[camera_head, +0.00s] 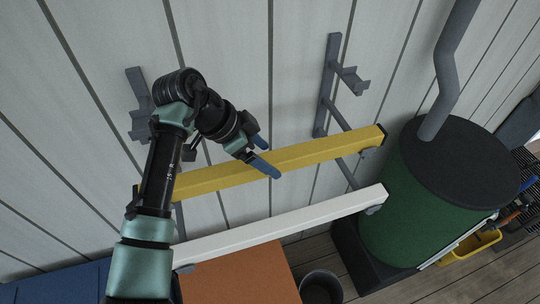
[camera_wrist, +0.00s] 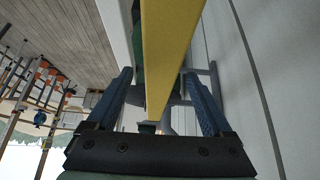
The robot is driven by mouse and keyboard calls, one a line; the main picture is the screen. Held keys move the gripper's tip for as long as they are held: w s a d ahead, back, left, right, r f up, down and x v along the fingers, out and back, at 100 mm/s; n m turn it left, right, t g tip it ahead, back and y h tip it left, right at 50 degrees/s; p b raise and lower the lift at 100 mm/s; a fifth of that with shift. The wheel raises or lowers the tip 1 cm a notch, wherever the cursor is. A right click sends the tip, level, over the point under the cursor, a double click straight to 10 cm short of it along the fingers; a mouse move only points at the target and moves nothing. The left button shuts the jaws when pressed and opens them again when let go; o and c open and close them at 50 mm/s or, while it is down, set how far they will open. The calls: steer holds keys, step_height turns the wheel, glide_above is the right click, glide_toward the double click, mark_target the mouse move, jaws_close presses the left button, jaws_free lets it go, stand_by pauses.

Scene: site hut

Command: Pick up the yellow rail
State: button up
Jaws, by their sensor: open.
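The yellow rail (camera_head: 320,150) is a long square bar lying across grey wall brackets, its right end near the green stove. My gripper (camera_head: 262,158) is at the middle of the rail, with its blue fingers open. In the wrist view the yellow rail (camera_wrist: 168,50) runs between the two spread fingers of my gripper (camera_wrist: 165,95), with a gap on either side. I cannot tell how deep the rail sits between them. The rail's left part is partly hidden behind my arm.
A white rail (camera_head: 285,224) lies on lower bracket arms in front of the yellow one. Upper bracket arms (camera_head: 350,78) are empty. A green stove (camera_head: 415,200) with a grey pipe stands at the right. An orange surface (camera_head: 240,276) and a dark bucket (camera_head: 321,288) are below.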

steer(key=shift+x, duration=1.05)
jaws_close()
steer(key=shift+w+r, duration=0.1)
